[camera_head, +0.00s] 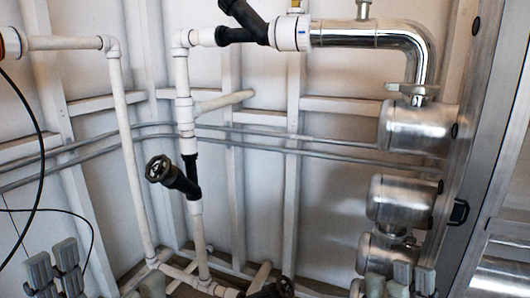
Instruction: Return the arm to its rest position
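My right gripper (402,280) shows at the bottom edge, right of centre. Its grey finger pads point upward with gaps between them, and nothing shows in them. The lower steel housings stand behind and above it. My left gripper (56,272) shows at the bottom left corner. Its grey finger pads also stand apart and look empty. The lower parts of both grippers and most of both arms are cut off by the frame's bottom edge.
White pipes (130,160) run along the ribbed wall, with a black-handled valve (172,177) in the middle. A bent steel pipe (420,55) leads to steel housings (400,200) at the right. A metal frame post (490,130) stands far right. Black cables hang at the left.

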